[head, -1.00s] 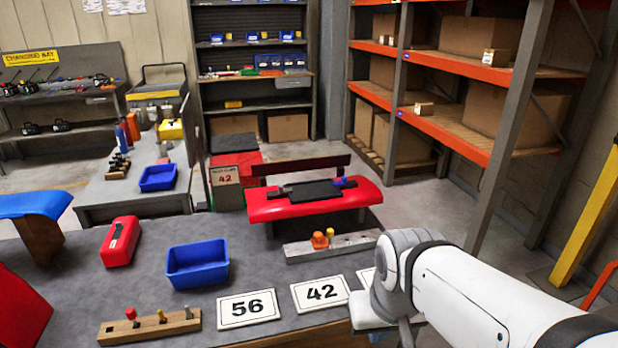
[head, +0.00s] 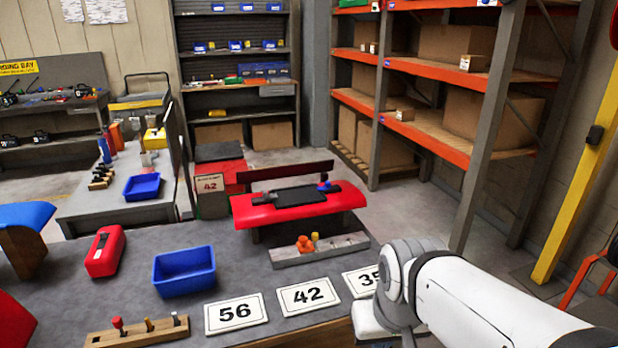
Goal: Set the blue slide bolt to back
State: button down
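A small blue knob (head: 324,186), which looks like the blue slide bolt, stands at the right end of a black plate (head: 297,196) on a curved red body (head: 256,213). This sits at the far side of the grey table, in the middle of the head view. The knob is too small to tell its exact position along its slot. My white arm reaches in from the lower right, well in front and to the right of the bolt. My gripper's fingers do not show.
Orange shelving (head: 440,138) stands right.

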aim_at(327, 187)
jog(key=i, duration=0.9)
jog(key=u, duration=0.05)
